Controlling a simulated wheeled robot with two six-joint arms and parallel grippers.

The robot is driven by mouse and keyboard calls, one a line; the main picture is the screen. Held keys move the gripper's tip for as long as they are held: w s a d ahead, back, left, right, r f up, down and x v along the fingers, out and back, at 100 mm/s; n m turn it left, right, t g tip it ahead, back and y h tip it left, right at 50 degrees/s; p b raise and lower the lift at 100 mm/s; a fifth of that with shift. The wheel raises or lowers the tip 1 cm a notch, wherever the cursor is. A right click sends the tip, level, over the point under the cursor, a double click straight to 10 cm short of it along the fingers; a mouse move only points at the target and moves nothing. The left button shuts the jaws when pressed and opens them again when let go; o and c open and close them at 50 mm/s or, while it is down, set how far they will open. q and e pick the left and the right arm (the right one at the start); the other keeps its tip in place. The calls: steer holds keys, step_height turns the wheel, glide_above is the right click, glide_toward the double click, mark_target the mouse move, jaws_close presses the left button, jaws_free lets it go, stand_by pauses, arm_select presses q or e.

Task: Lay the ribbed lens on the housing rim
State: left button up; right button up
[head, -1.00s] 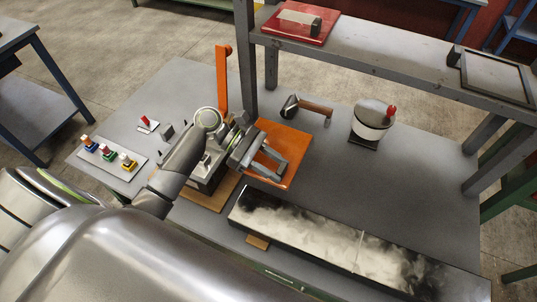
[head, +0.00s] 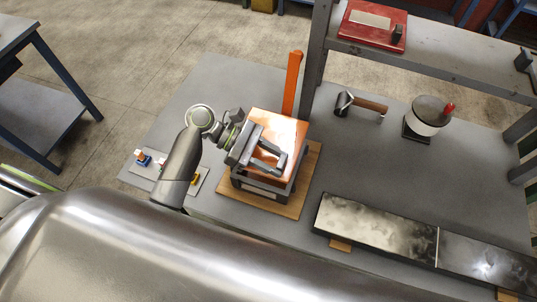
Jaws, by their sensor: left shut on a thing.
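The ribbed lens (head: 285,128) is a flat, shiny orange plate in the head view. My left gripper (head: 277,166) is shut on it near its front edge, with the fingers lying across the plate. The lens is over the grey housing (head: 263,192), which sits on a wooden board (head: 308,180). The lens covers most of the housing's top. I cannot tell whether the lens touches the rim or hovers just above it. My right gripper is not in view.
An orange upright lever (head: 291,82) stands just behind the lens. Long dark smoky panels (head: 380,228) lie at front right. A switch plate (head: 201,179) is partly behind my left arm.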

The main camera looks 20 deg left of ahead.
arm_select(q)
steer(key=shift+d, duration=0.4)
steer(key=shift+a+r+p, duration=0.1)
steer(key=shift+r+p, duration=0.1)
steer(key=shift+p, duration=0.15)
steer(key=shift+f, duration=1.65)
steer(key=shift+a+f+b, duration=0.1)
steer(key=shift+f+b, duration=0.25)
steer(key=shift+f, duration=0.2)
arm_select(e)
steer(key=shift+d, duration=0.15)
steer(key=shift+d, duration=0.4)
arm_select(q)
steer(key=shift+p, duration=0.6)
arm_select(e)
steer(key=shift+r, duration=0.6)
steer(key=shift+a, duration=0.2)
arm_select(q)
steer(key=shift+p, duration=0.5)
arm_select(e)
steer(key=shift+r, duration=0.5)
